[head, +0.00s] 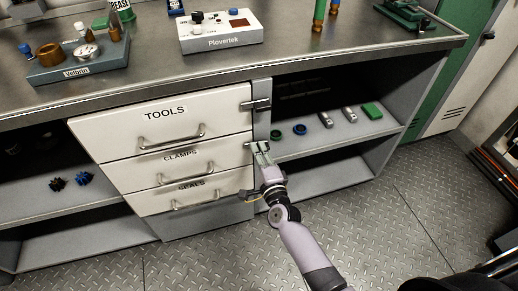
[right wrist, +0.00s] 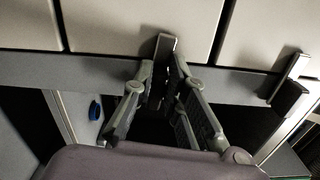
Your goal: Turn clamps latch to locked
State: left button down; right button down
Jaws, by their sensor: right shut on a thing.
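The CLAMPS drawer (head: 176,168) is the middle one of three white drawers and is closed. Its latch (right wrist: 164,50) is a small dark metal bar on the grey post at the drawer's right edge. In the right wrist view the bar reaches from the post over the drawer's edge. My right gripper (head: 261,148) is at this latch in the head view, and its fingers (right wrist: 162,82) are shut around the latch in the right wrist view. The fingers hide part of the latch. My left gripper is not in view.
The TOOLS latch (head: 256,104) sits just above, the SEALS latch (head: 250,194) just below. The TOOLS drawer (head: 160,122) and SEALS drawer (head: 190,194) are closed. The open shelf (head: 350,132) right of the post holds rings and small blocks. The floor in front is clear.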

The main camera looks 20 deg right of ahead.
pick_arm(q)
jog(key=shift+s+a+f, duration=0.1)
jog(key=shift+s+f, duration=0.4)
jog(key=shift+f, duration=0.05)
pick_arm(e)
jog(key=shift+f+n, duration=0.2)
jog(key=shift+n, duration=0.7)
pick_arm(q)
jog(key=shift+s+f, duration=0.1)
pick_arm(e)
jog(key=c, duration=1.6)
grip_release()
jog(key=s, duration=1.2)
jog(key=shift+d, duration=0.2)
